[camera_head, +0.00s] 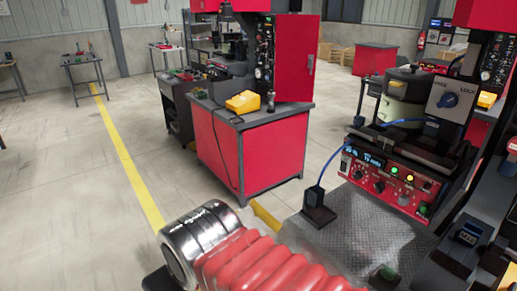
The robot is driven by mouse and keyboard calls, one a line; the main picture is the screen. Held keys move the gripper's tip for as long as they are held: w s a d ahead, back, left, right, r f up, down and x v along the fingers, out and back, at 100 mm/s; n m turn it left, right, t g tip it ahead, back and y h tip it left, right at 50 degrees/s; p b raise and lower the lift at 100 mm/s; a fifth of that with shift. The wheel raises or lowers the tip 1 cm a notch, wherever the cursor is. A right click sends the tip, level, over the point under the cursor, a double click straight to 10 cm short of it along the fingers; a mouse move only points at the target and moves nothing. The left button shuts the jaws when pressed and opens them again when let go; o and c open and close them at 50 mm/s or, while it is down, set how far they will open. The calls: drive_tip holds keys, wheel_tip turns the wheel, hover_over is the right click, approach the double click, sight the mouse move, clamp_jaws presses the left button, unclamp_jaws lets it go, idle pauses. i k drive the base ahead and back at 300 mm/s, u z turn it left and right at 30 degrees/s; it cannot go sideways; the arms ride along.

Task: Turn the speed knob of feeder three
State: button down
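A red control box (392,183) sits at the right on a grey metal plate. Its front has small blue displays (375,160), black knobs (379,187), lit buttons and a green button. A bowl-like feeder (402,95) stands behind and above it. A grey panel with a blue rotary knob (451,100) and the word LOCK is at the upper right. I cannot read a feeder number, so I cannot tell which knob belongs to feeder three. My arm, with a silver cylinder and red ribbed cover, crosses the bottom. My gripper is not in view.
A checkered metal plate (345,228) lies before the control box, with a black block (319,208) and blue cable on it. A red workstation (268,148) with a yellow device stands at the centre. Open floor (75,190) with a yellow line is at the left.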

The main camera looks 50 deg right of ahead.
sight(358, 174)
drive_tip(key=z, duration=2.25)
drive_tip(key=k, duration=0.55)
drive_tip(key=z, duration=0.1)
drive_tip(key=i, duration=0.5)
drive_tip(key=u, duration=0.05)
